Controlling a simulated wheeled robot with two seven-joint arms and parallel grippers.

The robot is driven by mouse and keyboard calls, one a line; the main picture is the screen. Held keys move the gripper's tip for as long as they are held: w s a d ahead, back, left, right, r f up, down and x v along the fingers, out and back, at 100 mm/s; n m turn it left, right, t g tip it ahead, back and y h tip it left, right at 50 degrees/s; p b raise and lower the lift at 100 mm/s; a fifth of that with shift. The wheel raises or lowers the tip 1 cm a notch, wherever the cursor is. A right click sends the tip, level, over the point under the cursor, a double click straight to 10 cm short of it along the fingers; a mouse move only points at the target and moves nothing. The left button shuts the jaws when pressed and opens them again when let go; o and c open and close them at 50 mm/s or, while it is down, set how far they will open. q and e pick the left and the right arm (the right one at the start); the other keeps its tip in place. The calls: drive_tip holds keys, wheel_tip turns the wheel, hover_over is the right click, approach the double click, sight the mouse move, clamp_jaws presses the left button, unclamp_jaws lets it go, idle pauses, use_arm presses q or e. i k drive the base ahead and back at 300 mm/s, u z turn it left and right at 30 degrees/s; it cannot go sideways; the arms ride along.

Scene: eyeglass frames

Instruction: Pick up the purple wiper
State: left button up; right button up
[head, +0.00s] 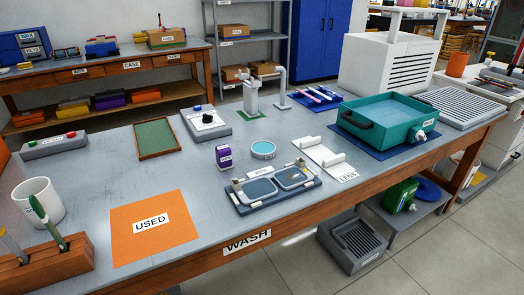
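A small purple block with a white label (223,157) stands upright on the grey table (100,180), near the middle; it appears to be the purple wiper. Its label is too small to read. Nothing touches it. Neither of my grippers shows in the head view.
A round teal-topped dish (263,150) is right of the block, and a tray with eyeglass lenses (240,197) is in front. A grey device with a black knob (206,124) is behind. An orange USED mat (155,248), white mug (40,203) and teal basin (400,112) lie farther off.

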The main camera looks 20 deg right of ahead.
sight(224, 152)
drive_tip(key=k, duration=0.5)
drive_tip(key=z, duration=1.7)
drive_tip(key=i, duration=1.4)
drive_tip(key=u, duration=2.3)
